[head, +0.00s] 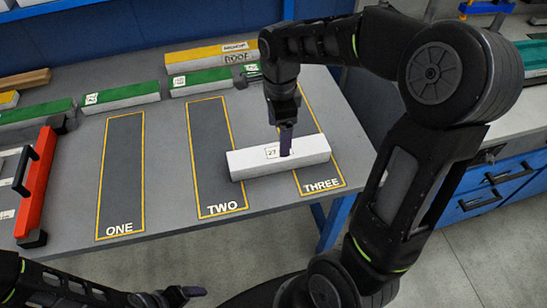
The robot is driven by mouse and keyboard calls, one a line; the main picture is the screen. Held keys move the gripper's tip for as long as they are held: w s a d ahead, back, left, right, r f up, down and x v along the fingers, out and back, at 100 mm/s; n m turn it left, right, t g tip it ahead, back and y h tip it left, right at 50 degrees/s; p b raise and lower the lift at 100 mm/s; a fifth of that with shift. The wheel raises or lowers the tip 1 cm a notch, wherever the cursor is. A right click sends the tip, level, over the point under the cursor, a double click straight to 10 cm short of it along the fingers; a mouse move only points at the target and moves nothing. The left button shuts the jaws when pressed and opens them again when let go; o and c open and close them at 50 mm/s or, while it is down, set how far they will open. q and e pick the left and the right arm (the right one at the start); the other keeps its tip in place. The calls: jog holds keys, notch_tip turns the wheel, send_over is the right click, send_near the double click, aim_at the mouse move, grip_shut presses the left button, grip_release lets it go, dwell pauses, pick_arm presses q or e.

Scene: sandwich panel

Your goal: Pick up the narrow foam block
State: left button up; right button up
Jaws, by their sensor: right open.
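A long white block (250,164), which looks like the foam block, lies across the grey table between the strips marked TWO and THREE. It carries a small label that seems to read 27. My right gripper (286,146) points down at the block from above, its fingers at the block's middle, just right of the label. One finger shows in front of the block; the other is hidden, so I cannot tell whether they touch it. The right gripper is open. My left gripper (185,293) is low in front of the table, away from the block; its jaw opening is unclear.
The table (170,190) has strips marked ONE (121,175), TWO (215,150) and THREE. Green-topped blocks (120,94) and a yellow-topped block (205,54) stand along the back. A red-orange clamp-like bar (38,180) is at left. Strip ONE is clear.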

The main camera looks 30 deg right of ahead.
aim_at(278, 151)
jog(key=shift+w+f, duration=0.1)
jog(key=shift+f, duration=0.25)
jog(key=shift+f, duration=1.25)
jog(key=shift+f+p, duration=0.35)
jog(key=shift+f, duration=2.3)
jog(key=shift+s, duration=0.2)
jog(key=shift+c, duration=0.2)
jog(key=c, duration=1.4)
